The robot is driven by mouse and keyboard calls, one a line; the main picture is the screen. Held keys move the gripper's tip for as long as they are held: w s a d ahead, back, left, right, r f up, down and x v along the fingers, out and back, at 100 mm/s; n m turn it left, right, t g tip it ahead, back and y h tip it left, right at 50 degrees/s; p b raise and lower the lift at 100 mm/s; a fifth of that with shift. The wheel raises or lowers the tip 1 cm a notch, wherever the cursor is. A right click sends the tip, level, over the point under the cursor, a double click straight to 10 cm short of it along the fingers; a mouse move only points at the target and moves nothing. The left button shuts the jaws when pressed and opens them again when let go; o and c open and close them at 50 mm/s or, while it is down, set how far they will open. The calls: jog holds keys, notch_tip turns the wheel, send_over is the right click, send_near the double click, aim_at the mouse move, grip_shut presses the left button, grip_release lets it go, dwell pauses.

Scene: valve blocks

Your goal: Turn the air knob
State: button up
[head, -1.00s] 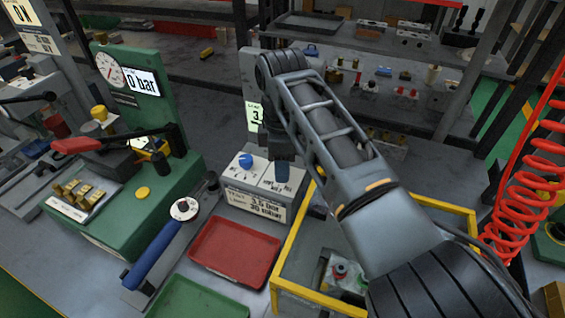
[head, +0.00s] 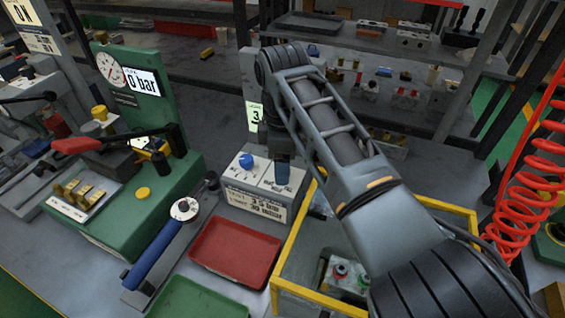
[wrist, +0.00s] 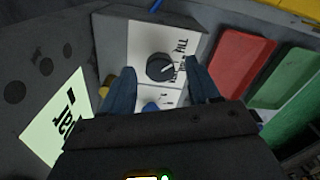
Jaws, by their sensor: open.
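The control box (head: 232,198) stands on the bench with two knobs on its pale top. A blue knob (head: 246,161) shows on the left in the head view; its edge (wrist: 150,107) shows low between my fingers in the wrist view. A black knob (wrist: 160,67) with a white pointer line and printed labels lies between my fingertips as seen in the wrist view. My gripper (head: 283,172) is open, over the right part of the box, its blue fingers (wrist: 158,66) either side of the black knob. Whether they touch it I cannot tell. The black knob is hidden in the head view.
A red tray (head: 235,252) and a green tray (head: 196,300) lie in front of the box. A yellow-edged bin (head: 287,255) is close on the right. A blue-handled wrench (head: 155,250) and a green gauge stand (head: 150,95) are on the left.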

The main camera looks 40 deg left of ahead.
notch_tip(320, 180, up, 7)
jog(key=shift+r+b, duration=0.1)
jog(key=shift+b, duration=0.35)
dwell(0.4)
